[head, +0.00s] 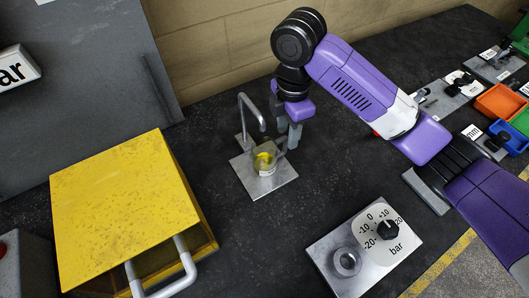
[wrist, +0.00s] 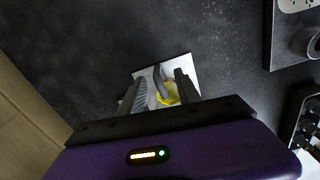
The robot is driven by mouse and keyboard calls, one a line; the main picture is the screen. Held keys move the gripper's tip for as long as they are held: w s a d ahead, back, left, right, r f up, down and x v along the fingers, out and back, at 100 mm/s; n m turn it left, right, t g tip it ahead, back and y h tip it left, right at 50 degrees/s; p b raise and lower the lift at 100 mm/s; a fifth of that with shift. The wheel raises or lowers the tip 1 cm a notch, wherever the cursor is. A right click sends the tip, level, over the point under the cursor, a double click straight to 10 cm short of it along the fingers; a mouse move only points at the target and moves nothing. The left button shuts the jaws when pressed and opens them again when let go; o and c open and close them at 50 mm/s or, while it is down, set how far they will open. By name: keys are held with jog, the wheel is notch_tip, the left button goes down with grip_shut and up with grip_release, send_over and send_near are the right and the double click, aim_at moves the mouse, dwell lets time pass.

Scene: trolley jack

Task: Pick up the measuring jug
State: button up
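The measuring jug (head: 264,161) is small and clear with yellow in it. It stands upright on a square metal plate (head: 258,188), under a bent metal spout (head: 250,107). My gripper (head: 288,136) points down just right of and above the jug, at its handle side. In the wrist view my gripper (wrist: 161,82) has its two fingers apart. The jug (wrist: 170,97) shows partly between and beyond them, with a grey bar that looks like its handle in the gap. I cannot tell whether a finger touches it.
A yellow box (head: 120,205) with a grey tube handle stands at the left. A dial panel marked bar (head: 365,245) lies at front right. A block wall is behind; dark bench around the plate is clear.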

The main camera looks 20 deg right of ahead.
aim_at(285, 150)
jog(key=f+p, duration=0.1)
jog(key=f, duration=0.6)
jog(key=shift+w+f+p, duration=0.1)
jog(key=shift+w+p, duration=0.1)
jog(key=shift+p, duration=0.1)
grip_shut()
dwell(1.1)
